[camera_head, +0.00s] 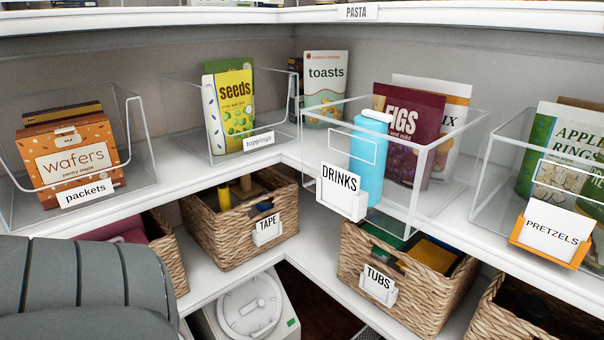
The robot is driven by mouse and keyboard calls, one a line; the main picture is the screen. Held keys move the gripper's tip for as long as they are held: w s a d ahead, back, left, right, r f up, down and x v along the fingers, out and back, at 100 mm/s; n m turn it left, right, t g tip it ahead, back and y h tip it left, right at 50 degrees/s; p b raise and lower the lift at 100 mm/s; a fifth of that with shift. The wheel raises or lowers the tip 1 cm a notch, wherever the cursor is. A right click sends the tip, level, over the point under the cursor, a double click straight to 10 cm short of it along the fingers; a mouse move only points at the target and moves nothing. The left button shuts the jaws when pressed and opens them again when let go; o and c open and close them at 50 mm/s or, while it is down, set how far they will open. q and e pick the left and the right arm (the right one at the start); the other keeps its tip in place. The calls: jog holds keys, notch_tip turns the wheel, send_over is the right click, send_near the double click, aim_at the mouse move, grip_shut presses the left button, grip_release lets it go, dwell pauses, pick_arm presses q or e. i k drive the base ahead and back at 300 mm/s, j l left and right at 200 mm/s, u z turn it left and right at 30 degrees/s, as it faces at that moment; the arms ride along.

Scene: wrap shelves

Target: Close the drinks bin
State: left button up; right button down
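The drinks bin (424,168) is a clear, open-topped box on the right-hand shelf, near the inner corner. A white DRINKS label (340,185) hangs on its front. A light blue bottle (369,165) stands behind the front wall, with a maroon figs bag (408,125) and a paler bag (455,105) behind it. The bin's front lies at or near the shelf edge; how far it overhangs is hard to tell. Neither of my grippers is in view.
Clear bins labelled toppings (259,142) and packets (88,193) are to the left, pretzels (552,235) to the right. Woven TAPE (215,230) and TUBS (425,295) baskets sit below. A dark grey rounded form (85,290) blocks the lower left.

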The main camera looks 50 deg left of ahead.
aim_at(425, 132)
jog(key=u, duration=1.3)
jog(key=k+l+z, duration=0.25)
jog(key=l+z, duration=0.25)
jog(key=j, duration=0.1)
